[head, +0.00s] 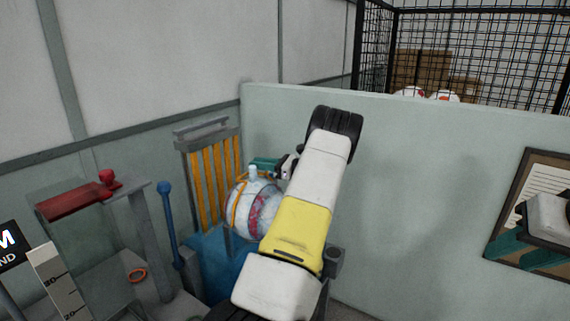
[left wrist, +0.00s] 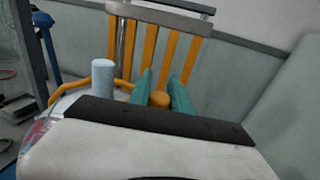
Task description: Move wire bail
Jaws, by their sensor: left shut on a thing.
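The wire bail is an orange-yellow wire (head: 236,200) curving over a clear ball with red and blue markings (head: 263,208). It also shows in the left wrist view (left wrist: 84,82). My left gripper (head: 264,163) is at the ball's upper right, behind its pale neck (head: 253,172). In the left wrist view its teal fingers (left wrist: 160,88) are on both sides of an orange knob (left wrist: 158,99) of the bail, shut on it. Part of the bail is hidden by my wrist. My right gripper (head: 508,257) is at the right edge, fingers apart and empty.
A rack of yellow bars (head: 210,165) stands behind the ball, above a blue base (head: 215,262). A blue-knobbed lever (head: 167,220) and a red-handled frame (head: 75,201) stand left. A low grey wall (head: 420,150) runs behind, with a clipboard (head: 541,175) at right.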

